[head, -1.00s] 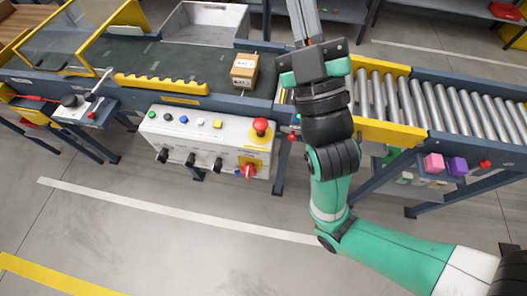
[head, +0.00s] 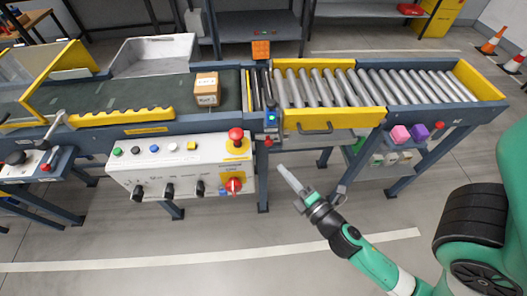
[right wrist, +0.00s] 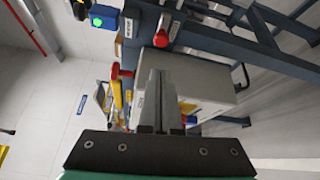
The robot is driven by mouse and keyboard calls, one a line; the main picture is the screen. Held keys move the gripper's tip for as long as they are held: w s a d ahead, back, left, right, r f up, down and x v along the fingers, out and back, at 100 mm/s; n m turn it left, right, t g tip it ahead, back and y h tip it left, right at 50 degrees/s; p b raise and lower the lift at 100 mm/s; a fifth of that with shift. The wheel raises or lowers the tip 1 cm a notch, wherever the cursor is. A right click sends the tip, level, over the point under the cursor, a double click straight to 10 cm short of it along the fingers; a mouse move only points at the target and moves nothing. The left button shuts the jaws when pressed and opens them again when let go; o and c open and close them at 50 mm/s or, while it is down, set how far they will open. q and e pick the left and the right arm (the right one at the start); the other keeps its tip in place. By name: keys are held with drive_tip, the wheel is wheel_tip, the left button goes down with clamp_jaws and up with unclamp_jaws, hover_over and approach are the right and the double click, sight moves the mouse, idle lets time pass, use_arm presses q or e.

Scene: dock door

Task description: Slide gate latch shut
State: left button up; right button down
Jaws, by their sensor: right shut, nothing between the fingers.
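A yellow panel with a dark handle (head: 317,128) fronts the roller section and looks like the gate. A small red knob (head: 268,143) sits at its left end, below a blue box with a light (head: 271,119). I cannot tell whether that knob belongs to the latch, or how the latch stands. My right gripper (head: 281,169) is shut and empty, in front of the conveyor and below the knob, touching nothing visible. My left gripper is out of view.
A white control box (head: 178,170) with a red button (head: 236,134) hangs left of my right gripper. A carton (head: 206,90) stands on the green belt (head: 120,92). Floor in front is clear.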

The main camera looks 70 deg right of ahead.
drive_tip(key=shift+w, duration=0.1)
drive_tip(key=p+x, duration=0.3)
drive_tip(key=x, duration=0.7)
